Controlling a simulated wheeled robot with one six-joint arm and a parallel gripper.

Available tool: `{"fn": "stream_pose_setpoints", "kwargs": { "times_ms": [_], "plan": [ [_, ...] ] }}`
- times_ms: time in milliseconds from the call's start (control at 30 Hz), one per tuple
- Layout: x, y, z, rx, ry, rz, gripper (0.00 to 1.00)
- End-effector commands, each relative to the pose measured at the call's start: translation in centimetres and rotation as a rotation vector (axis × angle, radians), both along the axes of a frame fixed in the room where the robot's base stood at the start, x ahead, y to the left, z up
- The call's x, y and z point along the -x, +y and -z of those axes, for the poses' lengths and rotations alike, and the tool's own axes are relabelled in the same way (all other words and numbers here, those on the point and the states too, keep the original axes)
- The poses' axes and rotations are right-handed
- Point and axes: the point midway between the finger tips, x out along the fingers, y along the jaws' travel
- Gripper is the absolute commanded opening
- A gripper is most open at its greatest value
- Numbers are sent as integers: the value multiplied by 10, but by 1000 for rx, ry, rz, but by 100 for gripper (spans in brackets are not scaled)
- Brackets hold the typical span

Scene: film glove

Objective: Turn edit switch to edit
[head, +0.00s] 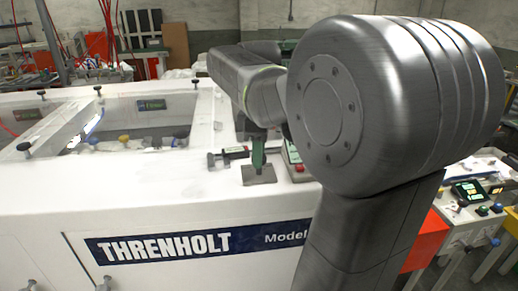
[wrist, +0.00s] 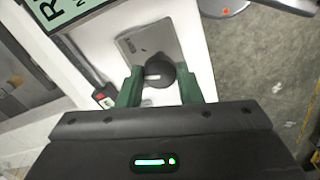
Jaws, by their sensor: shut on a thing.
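The edit switch appears to be a dark round knob (wrist: 158,73) on a grey metal plate (wrist: 150,42) on the white machine top, in the wrist view. The plate also shows in the head view (head: 260,178). My gripper (wrist: 160,82) has green fingers on both sides of the knob and is shut on it. In the head view my gripper (head: 258,155) is upright just over the plate, and its fingers hide the knob. I cannot read the plate's markings or tell which position the switch points to.
A control box with a red button (head: 299,167) stands just right of the plate. Black knobs (head: 24,147) rise from the machine frame.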

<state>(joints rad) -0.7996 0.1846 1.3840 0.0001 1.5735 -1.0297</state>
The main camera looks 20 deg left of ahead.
Motion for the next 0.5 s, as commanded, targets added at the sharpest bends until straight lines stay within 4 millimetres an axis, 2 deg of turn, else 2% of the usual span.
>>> {"fn": "stream_pose_setpoints", "kwargs": {
  "times_ms": [500],
  "plan": [
    [0, 0, -2, 0, 0, 367, 9]
  ]
}}
